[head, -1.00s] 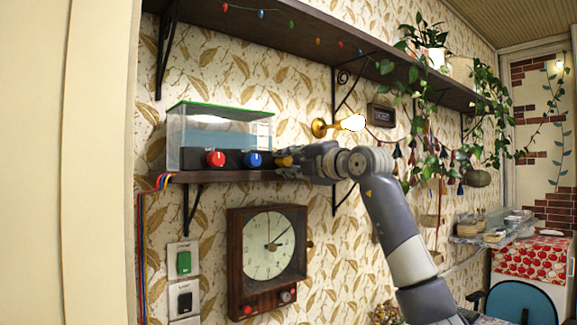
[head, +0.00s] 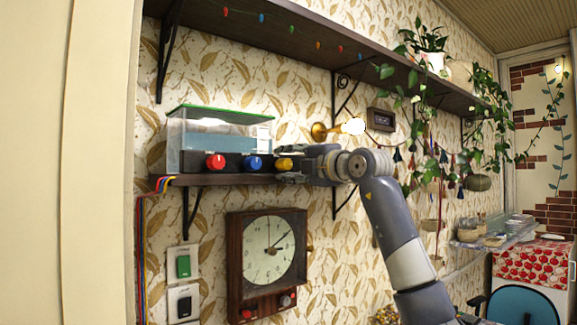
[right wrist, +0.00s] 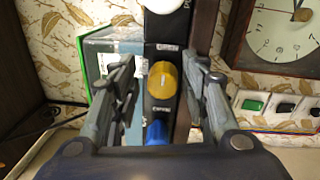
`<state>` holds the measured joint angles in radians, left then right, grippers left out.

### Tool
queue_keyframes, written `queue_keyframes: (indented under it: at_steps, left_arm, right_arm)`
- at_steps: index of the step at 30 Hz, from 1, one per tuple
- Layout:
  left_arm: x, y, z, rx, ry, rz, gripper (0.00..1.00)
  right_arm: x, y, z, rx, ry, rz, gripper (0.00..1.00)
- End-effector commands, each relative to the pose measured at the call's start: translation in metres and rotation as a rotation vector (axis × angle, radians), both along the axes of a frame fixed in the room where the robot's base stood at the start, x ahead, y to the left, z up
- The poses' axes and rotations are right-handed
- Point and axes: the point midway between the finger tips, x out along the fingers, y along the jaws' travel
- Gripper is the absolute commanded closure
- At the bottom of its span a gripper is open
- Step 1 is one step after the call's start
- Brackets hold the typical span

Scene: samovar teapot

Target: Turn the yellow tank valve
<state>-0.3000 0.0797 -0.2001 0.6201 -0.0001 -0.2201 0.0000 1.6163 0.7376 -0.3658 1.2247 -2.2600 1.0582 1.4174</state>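The yellow valve (head: 284,164) is a round knob on the dark front panel below the clear tank (head: 220,133). The right wrist view shows the yellow valve (right wrist: 164,80) between the two spread fingers of my right gripper (right wrist: 162,68), with gaps on both sides. In the head view my right gripper (head: 298,163) is just right of the valve, level with it. The blue valve (head: 253,163) and red valve (head: 215,162) sit to its left. The blue valve also shows in the right wrist view (right wrist: 157,131). My left gripper is out of view.
A white knob (right wrist: 172,4) lies beyond the yellow one in the right wrist view. A wall clock (head: 268,250) hangs below the tank's shelf. A lit bulb (head: 352,126) sticks out above my right gripper. Hanging plants (head: 425,100) are to the right.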

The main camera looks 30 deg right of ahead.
Motion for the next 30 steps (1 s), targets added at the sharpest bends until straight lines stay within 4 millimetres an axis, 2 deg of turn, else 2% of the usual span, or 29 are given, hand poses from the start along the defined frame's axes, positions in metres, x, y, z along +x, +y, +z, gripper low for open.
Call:
queue_keyframes:
  at_steps: [9,14,30]
  left_arm:
    - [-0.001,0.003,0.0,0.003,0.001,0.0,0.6]
    - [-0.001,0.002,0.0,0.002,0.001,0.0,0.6]
    - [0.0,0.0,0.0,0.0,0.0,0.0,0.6]
  right_arm:
    - [0.001,0.001,-0.003,-0.002,0.006,0.002,0.54]
    - [-0.01,-0.001,-0.004,-0.004,0.006,0.001,0.54]
    - [-0.105,-0.009,-0.009,-0.002,0.005,-0.001,0.54]
